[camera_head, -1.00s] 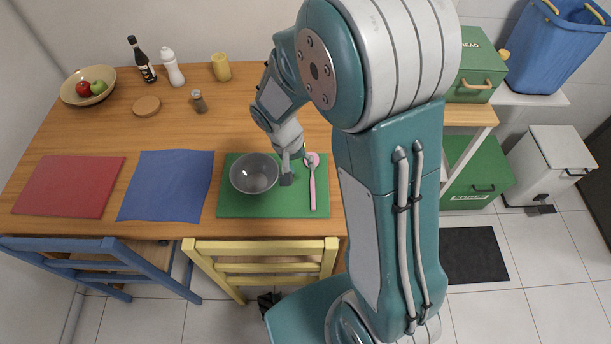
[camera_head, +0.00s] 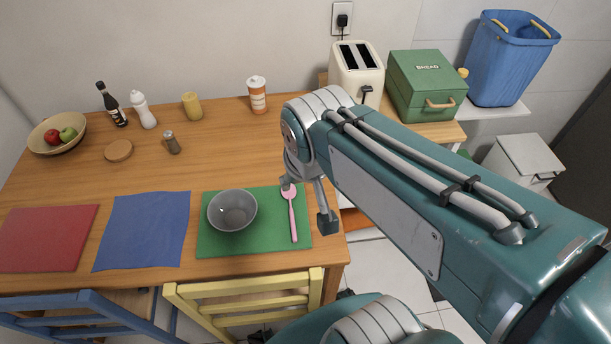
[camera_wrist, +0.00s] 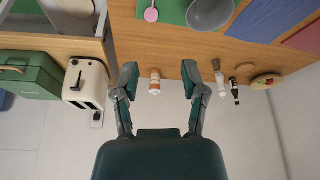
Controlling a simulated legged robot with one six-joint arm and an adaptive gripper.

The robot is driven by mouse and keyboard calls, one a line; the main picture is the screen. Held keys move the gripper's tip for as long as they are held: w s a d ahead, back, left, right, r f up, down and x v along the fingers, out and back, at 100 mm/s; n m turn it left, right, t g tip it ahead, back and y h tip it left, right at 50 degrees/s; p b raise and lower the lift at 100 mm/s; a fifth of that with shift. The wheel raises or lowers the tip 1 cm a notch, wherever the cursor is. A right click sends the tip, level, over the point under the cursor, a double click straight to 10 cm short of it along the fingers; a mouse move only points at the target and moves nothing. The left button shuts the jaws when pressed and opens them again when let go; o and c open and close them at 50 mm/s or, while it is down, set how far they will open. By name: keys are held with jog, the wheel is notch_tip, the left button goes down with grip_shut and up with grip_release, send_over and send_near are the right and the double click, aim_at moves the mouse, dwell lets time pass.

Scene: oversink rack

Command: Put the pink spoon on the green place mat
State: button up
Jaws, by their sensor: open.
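The pink spoon (camera_head: 293,222) lies on the green place mat (camera_head: 270,248), to the right of a grey bowl (camera_head: 232,210) that also rests on the mat. In the wrist view the spoon (camera_wrist: 151,13) shows at the top edge, its head on the green mat (camera_wrist: 174,10) and its handle cut off by the frame. My gripper (camera_wrist: 158,78) is open and empty. In the head view it is beyond the mat's right side, clear of the spoon, and partly hidden behind my own arm.
A blue mat (camera_head: 143,230) and a red mat (camera_head: 45,238) lie to the left. A white-and-orange cup (camera_head: 257,95), a yellow cup (camera_head: 192,105), bottles and a fruit bowl (camera_head: 57,132) stand at the back. A toaster (camera_head: 356,72) and bread box (camera_head: 428,85) stand behind my arm.

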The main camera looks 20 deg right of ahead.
jog(key=shift+n+t, duration=0.4)
jog(key=shift+t, duration=0.3)
jog(key=s+r, duration=0.2)
jog(key=s, duration=0.1)
jog(key=shift+s+a, duration=0.1)
jog(key=shift+s, duration=0.2)
